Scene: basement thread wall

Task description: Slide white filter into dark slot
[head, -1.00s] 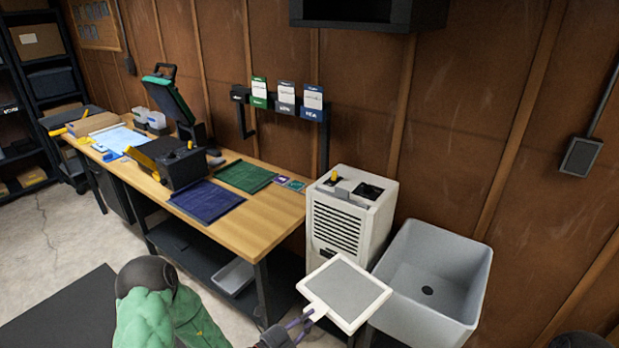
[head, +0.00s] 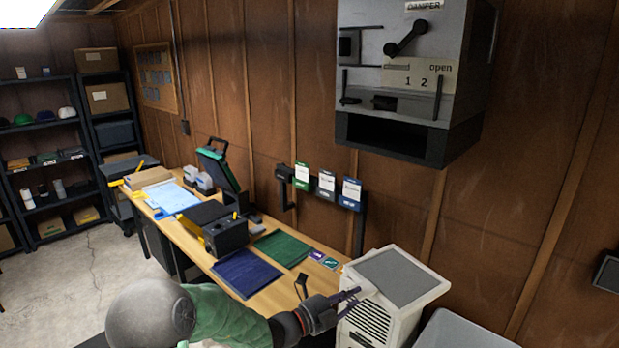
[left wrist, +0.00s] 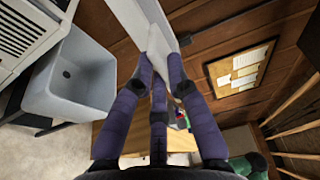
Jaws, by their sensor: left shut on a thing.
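My left gripper (head: 350,299) is shut on the edge of the white filter (head: 400,277), a flat square with a white frame and grey mesh. The filter hides the top of the white dehumidifier (head: 372,322) behind it. In the left wrist view, the purple fingers (left wrist: 160,65) close on the filter's edge (left wrist: 142,20), which shows almost edge-on. The dark slot (head: 392,143) is a wide black opening at the bottom of the grey damper box (head: 385,75) on the wall, above and apart from the filter. My right gripper is out of view.
A grey sink (head: 465,332) stands right of the dehumidifier. The wooden bench (head: 285,290) at left holds a blue mat (head: 248,274), a green mat (head: 282,247) and a black box (head: 226,237). Tags hang on the wall (head: 326,183). The space between filter and slot looks clear.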

